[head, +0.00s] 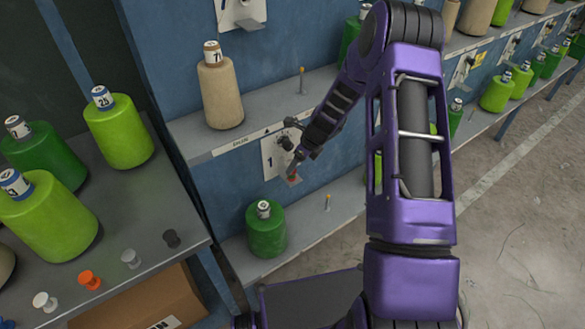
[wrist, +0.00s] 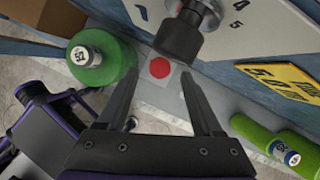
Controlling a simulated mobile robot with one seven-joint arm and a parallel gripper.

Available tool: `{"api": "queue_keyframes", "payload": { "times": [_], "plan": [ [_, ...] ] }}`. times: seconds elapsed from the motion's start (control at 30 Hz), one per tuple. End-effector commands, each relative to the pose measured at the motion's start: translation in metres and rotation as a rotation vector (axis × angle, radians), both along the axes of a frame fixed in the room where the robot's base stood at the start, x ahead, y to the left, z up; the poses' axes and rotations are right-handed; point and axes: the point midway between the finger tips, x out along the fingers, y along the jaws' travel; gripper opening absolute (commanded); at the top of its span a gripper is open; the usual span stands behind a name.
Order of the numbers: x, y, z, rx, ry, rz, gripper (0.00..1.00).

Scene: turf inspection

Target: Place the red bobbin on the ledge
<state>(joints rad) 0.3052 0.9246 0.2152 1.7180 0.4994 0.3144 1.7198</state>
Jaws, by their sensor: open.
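The red bobbin (wrist: 160,67) shows end-on as a round red disc on a small pale square ledge (wrist: 151,82) in the wrist view. In the head view the red bobbin (head: 292,178) is a small red spot at the ledge, below the panel's dark knob and partly hidden by my gripper. My gripper (head: 292,170) is open at the panel. In the wrist view my gripper's fingers (wrist: 158,73) stand on either side of the bobbin, with gaps between them and it. I cannot tell how far the tips are above it.
A dark knob (wrist: 178,38) sticks out from the panel close to my fingers. A dark green spool (head: 266,232) stands on the lower shelf, and a beige spool (head: 220,95) on the upper one. Orange (head: 90,281), white, grey and black bobbins stand on the left table.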

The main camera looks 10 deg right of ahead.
Motion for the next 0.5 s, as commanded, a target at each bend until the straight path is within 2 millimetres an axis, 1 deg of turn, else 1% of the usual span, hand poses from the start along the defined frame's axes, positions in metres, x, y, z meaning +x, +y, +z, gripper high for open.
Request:
{"api": "queue_keyframes", "payload": {
  "times": [0.03, 0.2, 0.3, 0.5],
  "plan": [
    [-0.003, -0.004, 0.014, -0.001, -0.002, -0.001, 0.67],
    [-0.013, -0.013, 0.044, -0.001, -0.001, -0.002, 0.67],
    [-0.016, -0.017, 0.056, -0.001, -0.001, -0.001, 0.67],
    [-0.02, -0.019, 0.066, 0.0, 0.001, -0.001, 0.67]
  ]
}}
